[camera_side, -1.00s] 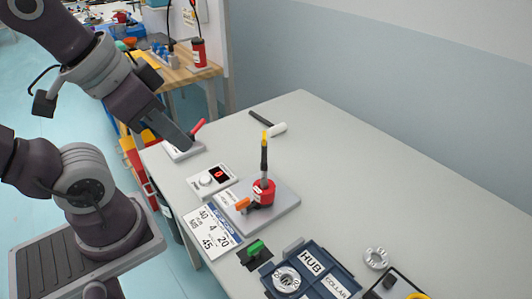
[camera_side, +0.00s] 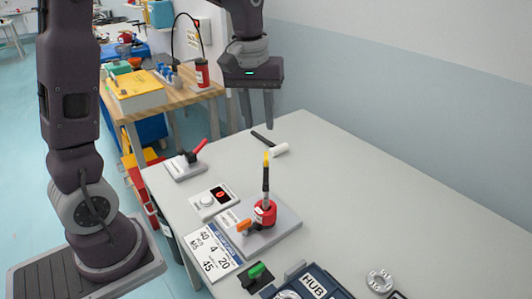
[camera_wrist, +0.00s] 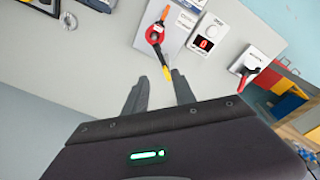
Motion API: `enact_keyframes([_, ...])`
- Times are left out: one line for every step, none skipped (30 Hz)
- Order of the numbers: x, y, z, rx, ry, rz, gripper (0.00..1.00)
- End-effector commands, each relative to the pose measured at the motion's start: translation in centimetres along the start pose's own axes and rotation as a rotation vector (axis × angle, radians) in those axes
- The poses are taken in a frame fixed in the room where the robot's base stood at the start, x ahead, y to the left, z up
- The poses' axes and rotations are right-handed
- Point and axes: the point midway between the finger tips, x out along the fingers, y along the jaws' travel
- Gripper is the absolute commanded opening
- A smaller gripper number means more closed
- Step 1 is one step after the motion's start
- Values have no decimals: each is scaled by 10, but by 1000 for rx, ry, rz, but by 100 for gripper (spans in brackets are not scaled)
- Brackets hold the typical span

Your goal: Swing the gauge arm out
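A red round base (camera_side: 265,212) sits on a grey plate (camera_side: 285,222) on the table. A slim black arm with a yellow tip (camera_side: 265,175) stands up from it, and an orange lever (camera_side: 244,226) sticks out at its left. I cannot tell for sure which of these is the gauge arm. In the wrist view the red base (camera_wrist: 154,34) and the black-and-yellow arm (camera_wrist: 163,59) show ahead of the fingers. My gripper (camera_side: 257,123) is open and empty, fingers pointing down, raised beyond the station. The fingers also show apart in the wrist view (camera_wrist: 160,92).
A display box (camera_side: 213,201) and a red-handled lever switch (camera_side: 187,163) stand left of the station. A number card (camera_side: 212,252), a green-handled part (camera_side: 256,271) and a hub tray (camera_side: 322,284) are in front.

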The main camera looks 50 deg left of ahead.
Motion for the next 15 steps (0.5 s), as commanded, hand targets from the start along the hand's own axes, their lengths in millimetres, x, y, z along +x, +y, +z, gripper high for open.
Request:
enact_keyframes([21,0,-19,-63,-34,-25,32])
enact_keyframes([32,0,-29,-98,-49,-37,32])
enact_keyframes([44,0,-39,-136,-64,-49,32])
enact_keyframes([52,-1,-45,-160,-73,-57,32])
enact_keyframes([58,-1,-49,-178,-80,-64,32])
enact_keyframes([64,-2,-53,-196,-87,-69,32])
enact_keyframes([68,-2,-55,-204,-90,-73,32])
enact_keyframes([72,-2,-56,-209,-93,-75,32])
enact_keyframes([78,-3,-56,-212,-96,-77,32])
enact_keyframes([82,-3,-55,-212,-95,-77,32])
enact_keyframes([88,-4,-54,-212,-96,-77,32])
enact_keyframes([96,-4,-53,-211,-97,-77,32])
enact_keyframes([103,-5,-52,-211,-96,-77,32])
enact_keyframes([108,-5,-52,-211,-96,-77,32])
enact_keyframes([116,-6,-51,-210,-96,-77,32])
